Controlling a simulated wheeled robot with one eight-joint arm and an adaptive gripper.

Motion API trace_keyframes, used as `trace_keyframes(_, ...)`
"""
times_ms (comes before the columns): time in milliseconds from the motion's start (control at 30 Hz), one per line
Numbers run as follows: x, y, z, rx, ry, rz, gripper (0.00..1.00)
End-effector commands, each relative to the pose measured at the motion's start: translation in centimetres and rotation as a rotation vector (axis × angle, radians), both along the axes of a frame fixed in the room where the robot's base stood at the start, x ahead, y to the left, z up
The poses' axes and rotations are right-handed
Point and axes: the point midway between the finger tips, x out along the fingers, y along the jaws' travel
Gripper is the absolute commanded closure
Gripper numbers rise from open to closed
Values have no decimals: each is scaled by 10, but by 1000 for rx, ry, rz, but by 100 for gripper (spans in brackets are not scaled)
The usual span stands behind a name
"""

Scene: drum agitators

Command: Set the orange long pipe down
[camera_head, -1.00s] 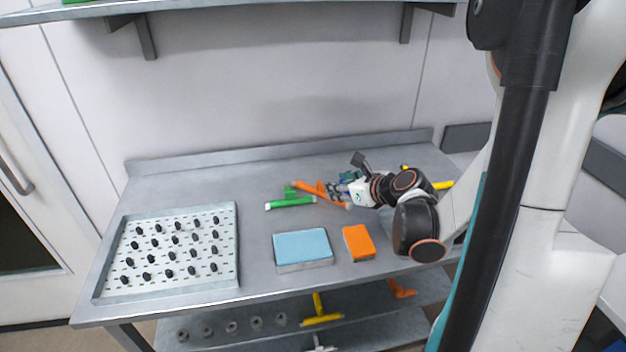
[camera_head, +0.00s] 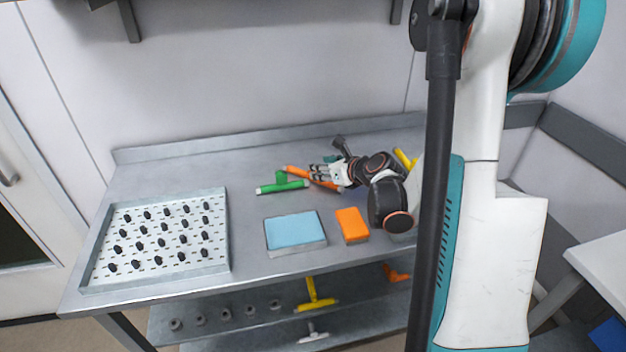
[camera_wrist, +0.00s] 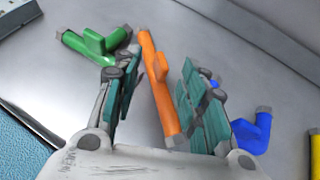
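The orange long pipe (camera_head: 294,171) is at the back right of the grey table, beside a green pipe (camera_head: 283,187). In the wrist view the orange pipe (camera_wrist: 155,85), with a short side stub, runs between the two teal-padded fingers of my gripper (camera_wrist: 160,98). The fingers stand apart, with a clear gap between the left finger and the pipe. The right finger is close to the pipe's near end; I cannot tell if they touch. The pipe appears to lie on the table top. In the head view my gripper (camera_head: 322,173) covers part of the pipe.
A blue pipe (camera_wrist: 253,130) lies right of my gripper, with a yellow pipe (camera_head: 404,158) farther right. A blue block (camera_head: 294,229) and an orange box (camera_head: 352,225) stand nearer the front. A pegged tray (camera_head: 222,255) is at the left. Bare table lies behind the pipes.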

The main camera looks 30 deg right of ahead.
Motion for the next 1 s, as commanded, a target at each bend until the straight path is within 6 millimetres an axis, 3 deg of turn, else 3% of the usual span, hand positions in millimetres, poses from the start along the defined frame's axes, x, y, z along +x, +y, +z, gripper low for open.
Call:
trace_keyframes(233, 31, -1, -21, -1, 0, 2, 61)
trace_keyframes(500, 35, -1, -21, -1, 0, 0, 61)
trace_keyframes(700, 35, -1, -21, -1, 0, 0, 100)
trace_keyframes(1000, 35, -1, -21, -2, 0, 1, 100)
